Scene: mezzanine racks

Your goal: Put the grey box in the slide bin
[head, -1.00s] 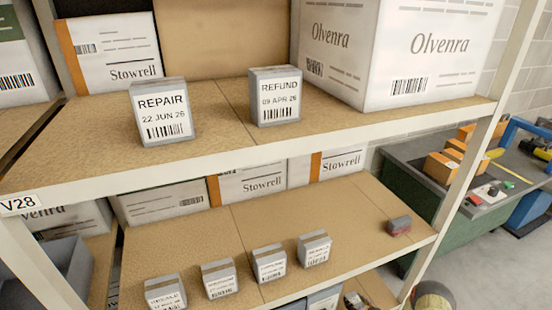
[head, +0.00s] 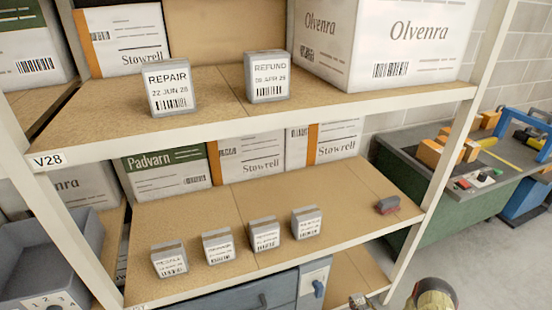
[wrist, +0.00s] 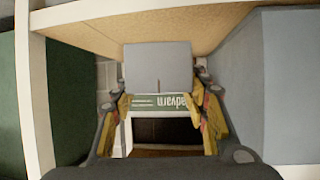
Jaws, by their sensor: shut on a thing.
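In the wrist view, a plain grey box (wrist: 158,66) sits between the fingertips of my gripper (wrist: 160,88). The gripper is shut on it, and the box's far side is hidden. A blue-grey unit with a handle (head: 262,300) shows below the lower shelf. I cannot tell which of these is the slide bin.
The upper shelf (head: 215,105) bears two labelled grey boxes, REPAIR (head: 169,88) and REFUND (head: 267,76). The lower shelf (head: 330,255) bears several small labelled boxes and a grey-red block (head: 387,205). A rack post (head: 70,235) stands beside the bin. A workbench (head: 440,190) is at right.

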